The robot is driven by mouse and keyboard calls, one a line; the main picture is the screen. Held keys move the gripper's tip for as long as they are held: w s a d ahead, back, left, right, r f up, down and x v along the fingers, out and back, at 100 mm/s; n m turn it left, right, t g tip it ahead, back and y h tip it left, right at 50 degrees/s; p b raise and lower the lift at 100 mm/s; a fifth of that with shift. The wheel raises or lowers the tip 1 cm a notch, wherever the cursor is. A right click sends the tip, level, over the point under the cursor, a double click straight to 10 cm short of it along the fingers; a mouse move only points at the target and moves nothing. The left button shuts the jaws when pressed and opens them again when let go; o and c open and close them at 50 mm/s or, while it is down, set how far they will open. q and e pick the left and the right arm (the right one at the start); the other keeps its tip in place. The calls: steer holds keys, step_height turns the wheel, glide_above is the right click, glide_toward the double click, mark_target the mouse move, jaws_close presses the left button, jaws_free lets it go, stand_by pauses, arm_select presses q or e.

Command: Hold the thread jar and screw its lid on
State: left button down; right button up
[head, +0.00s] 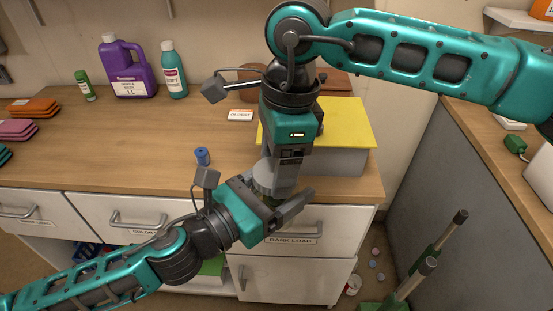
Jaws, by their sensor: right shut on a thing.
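My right gripper (275,182) points straight down in front of the counter edge. It is shut on a pale grey round piece, apparently the lid (264,178), mostly covered by its fingers. My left gripper (286,204) comes in from the lower left just below it, with one dark finger reaching up to the right. The thread jar seems to be between the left fingers, under the lid, with only a small dark part (270,199) showing. The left gripper's other finger is largely hidden, so I cannot tell how tightly it closes. Whether lid and jar touch is hidden too.
A grey box with a yellow top (345,122) stands right behind the grippers. A small blue spool (202,156) stands on the wooden counter (120,165) to the left.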

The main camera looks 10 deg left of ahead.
steer(key=m, duration=0.7)
steer(key=shift+t, duration=0.4)
steer(key=m, duration=0.5)
steer(key=shift+s, duration=0.1)
steer(key=m, duration=0.5)
steer(key=shift+a+t+h, duration=0.1)
steer(key=shift+t+h, duration=0.3)
steer(key=m, duration=0.5)
steer(key=shift+m+h, duration=0.3)
steer(key=m, duration=0.3)
steer(key=shift+a+m, duration=0.1)
steer(key=shift+m, duration=0.3)
steer(key=m, duration=0.3)
steer(key=shift+m+h, duration=0.4)
steer(key=m, duration=0.3)
steer(key=shift+m, duration=0.4)
steer(key=m, duration=0.3)
steer(key=shift+m+g, duration=0.4)
